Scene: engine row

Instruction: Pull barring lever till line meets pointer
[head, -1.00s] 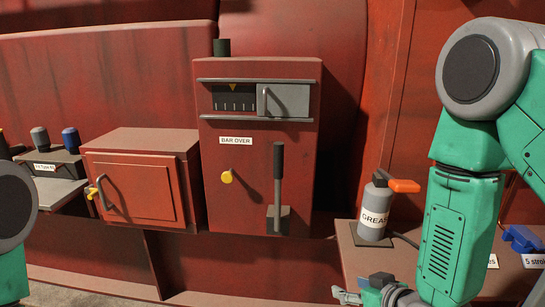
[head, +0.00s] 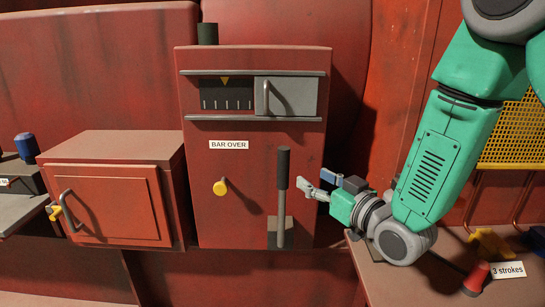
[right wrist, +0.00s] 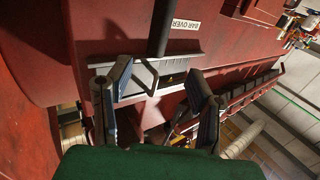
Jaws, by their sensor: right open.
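The barring lever (head: 283,170) has a black grip on a grey shaft. It stands near upright from a grey slotted bracket (head: 271,240) on the red BAR OVER box (head: 205,165). In the right wrist view the lever (right wrist: 160,30) shows beyond and between the spread fingers (right wrist: 160,95), apparently not gripped. My left gripper is out of view.
A grey sliding cover (head: 295,97) with a handle is beside the scale. A yellow knob (head: 220,187) sticks out left of the lever. A red box (head: 105,200) with a handled door stands left. A shelf (head: 400,285) with a red-topped item (head: 477,277) lies right.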

